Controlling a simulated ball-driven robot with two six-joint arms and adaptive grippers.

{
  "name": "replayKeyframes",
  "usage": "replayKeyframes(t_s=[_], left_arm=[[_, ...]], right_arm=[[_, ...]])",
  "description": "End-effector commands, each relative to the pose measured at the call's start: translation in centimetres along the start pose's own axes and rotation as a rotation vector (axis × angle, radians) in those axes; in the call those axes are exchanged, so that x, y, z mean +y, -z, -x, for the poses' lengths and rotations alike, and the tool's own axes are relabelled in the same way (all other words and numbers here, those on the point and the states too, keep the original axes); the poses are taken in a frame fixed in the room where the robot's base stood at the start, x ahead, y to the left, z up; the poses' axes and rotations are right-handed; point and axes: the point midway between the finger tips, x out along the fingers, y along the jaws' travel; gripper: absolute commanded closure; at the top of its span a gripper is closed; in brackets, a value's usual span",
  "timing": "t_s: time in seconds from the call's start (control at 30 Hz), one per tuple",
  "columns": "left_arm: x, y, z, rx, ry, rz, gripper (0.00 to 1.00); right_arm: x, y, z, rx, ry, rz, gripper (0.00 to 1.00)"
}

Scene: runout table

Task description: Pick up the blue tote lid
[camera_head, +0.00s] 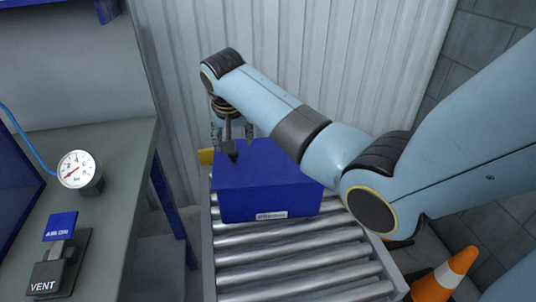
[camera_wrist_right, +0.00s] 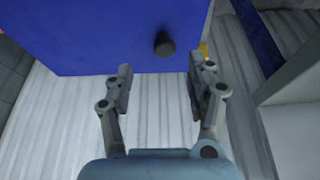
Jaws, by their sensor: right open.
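The blue tote (camera_head: 268,193) sits on the roller table, with its flat blue lid (camera_head: 253,163) on top. A dark round knob (camera_head: 233,156) stands on the lid near its left part. In the right wrist view the lid (camera_wrist_right: 105,35) fills the upper middle, and its knob (camera_wrist_right: 165,44) lies just beyond the fingertips. My right gripper (camera_head: 231,138) hangs over the lid's far left part, fingers pointing down. In the right wrist view my right gripper (camera_wrist_right: 163,80) is open and empty, its fingers spread wider than the knob. My left gripper is not in view.
The roller table (camera_head: 300,250) has bare rollers in front of the tote. A grey bench at the left holds a pressure gauge (camera_head: 78,170) and a switch marked VENT (camera_head: 55,265). An orange cone (camera_head: 445,278) stands at the lower right. A ribbed wall is behind.

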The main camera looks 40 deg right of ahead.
Motion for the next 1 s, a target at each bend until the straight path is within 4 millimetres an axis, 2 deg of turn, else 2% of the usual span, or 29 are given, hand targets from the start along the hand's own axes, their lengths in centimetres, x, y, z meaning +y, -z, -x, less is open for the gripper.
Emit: replayKeyframes(t_s=[0.2, 0.5, 0.8, 1.0], left_arm=[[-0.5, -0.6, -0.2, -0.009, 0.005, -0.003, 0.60], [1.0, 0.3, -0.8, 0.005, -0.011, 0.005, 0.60], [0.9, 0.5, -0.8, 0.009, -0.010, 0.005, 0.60], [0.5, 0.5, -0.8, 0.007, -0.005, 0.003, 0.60]], right_arm=[[-0.1, 0.0, -1.9, -0.001, -0.001, -0.001, 0.44], [-0.7, 0.2, -6.0, 0.000, -0.001, -0.001, 0.44], [-0.7, 0.2, -6.4, 0.001, 0.000, -0.001, 0.44], [-0.7, 0.2, -6.4, 0.001, 0.000, 0.000, 0.69]])
